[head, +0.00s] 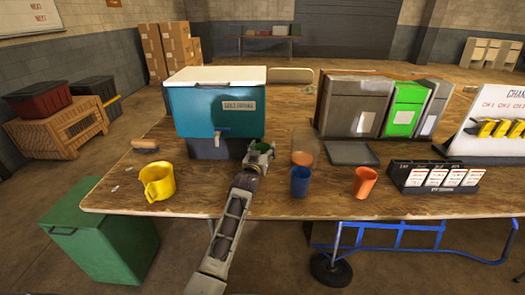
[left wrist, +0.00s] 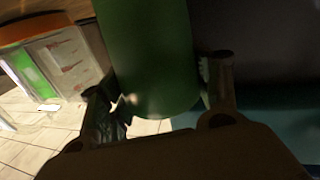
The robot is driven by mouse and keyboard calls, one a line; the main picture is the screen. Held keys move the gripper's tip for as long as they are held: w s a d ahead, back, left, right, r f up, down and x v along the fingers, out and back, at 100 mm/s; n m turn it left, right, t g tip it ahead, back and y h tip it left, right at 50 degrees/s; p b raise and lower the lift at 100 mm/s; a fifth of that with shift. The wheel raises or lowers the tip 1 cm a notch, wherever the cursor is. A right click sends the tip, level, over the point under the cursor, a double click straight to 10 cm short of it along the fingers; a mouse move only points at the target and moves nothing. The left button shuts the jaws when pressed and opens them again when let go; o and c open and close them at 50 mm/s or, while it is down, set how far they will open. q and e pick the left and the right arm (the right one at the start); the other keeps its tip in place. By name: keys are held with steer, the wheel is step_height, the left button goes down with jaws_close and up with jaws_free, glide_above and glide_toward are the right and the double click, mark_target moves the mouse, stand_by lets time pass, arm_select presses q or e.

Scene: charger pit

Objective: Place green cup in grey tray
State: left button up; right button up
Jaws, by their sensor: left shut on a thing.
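My left gripper (head: 258,158) is shut on the green cup (head: 262,147) near the front right corner of the teal cooler. In the left wrist view the green cup (left wrist: 150,55) fills the space between the two fingers; its far end runs out of the picture. From the head view I cannot tell whether the cup touches the table. The grey tray (head: 351,153) lies flat on the table to the right of the cup, in front of the grey bin, and looks empty. My right gripper is not in view.
The teal cooler (head: 215,101) with a tap stands behind and left of the cup. A clear container (head: 305,146) stands between cup and tray. A blue cup (head: 300,182), an orange cup (head: 366,182) and a yellow mug (head: 158,182) stand near the front edge. A card rack (head: 436,178) is at right.

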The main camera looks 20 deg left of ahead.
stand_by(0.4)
arm_select(q)
steer(key=o, duration=1.1)
steer(key=shift+f, duration=0.1)
